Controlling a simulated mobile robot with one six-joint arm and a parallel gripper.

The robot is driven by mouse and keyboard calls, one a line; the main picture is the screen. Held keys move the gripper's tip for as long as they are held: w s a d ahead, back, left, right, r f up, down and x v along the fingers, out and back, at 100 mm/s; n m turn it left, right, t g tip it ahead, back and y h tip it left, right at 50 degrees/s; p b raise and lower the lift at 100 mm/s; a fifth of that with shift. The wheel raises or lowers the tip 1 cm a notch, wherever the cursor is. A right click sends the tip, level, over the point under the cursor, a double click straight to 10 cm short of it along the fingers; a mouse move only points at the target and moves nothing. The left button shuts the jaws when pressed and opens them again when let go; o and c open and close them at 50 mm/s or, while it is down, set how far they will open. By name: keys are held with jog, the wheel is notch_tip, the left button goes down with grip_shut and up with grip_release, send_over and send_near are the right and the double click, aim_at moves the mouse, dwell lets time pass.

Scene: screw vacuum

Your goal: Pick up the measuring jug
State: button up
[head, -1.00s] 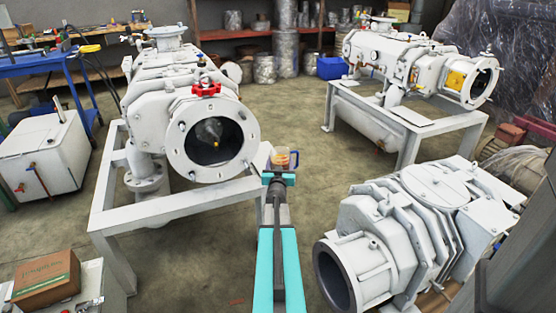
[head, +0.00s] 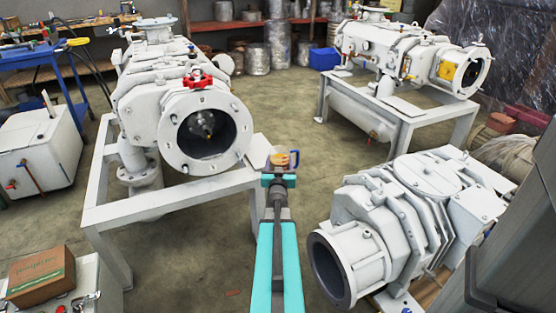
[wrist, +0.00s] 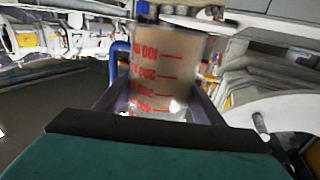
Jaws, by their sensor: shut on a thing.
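The measuring jug (head: 280,156) is a small clear cup with brownish contents or see-through background and a blue handle on its right in the head view. In the wrist view the jug (wrist: 166,62) fills the space between the fingers, with red volume marks that read upside down and the blue handle at its left. My gripper (head: 279,174) is shut on the jug, with a finger on each side of it in the wrist view (wrist: 160,100). The jug is held at the far end of my outstretched arm. Its lower part is partly hidden by the gripper.
A white vacuum pump (head: 165,95) on a frame (head: 180,205) stands left of the jug. Another pump (head: 410,222) stands close at the right, and a third (head: 405,52) at the back right. Open floor (head: 285,110) lies beyond the jug.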

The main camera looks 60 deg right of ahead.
jog(key=shift+s+a, duration=0.25)
jog(key=shift+s, duration=0.1)
jog(key=shift+s, duration=0.1)
jog(key=shift+a+r, duration=0.1)
dwell(0.7)
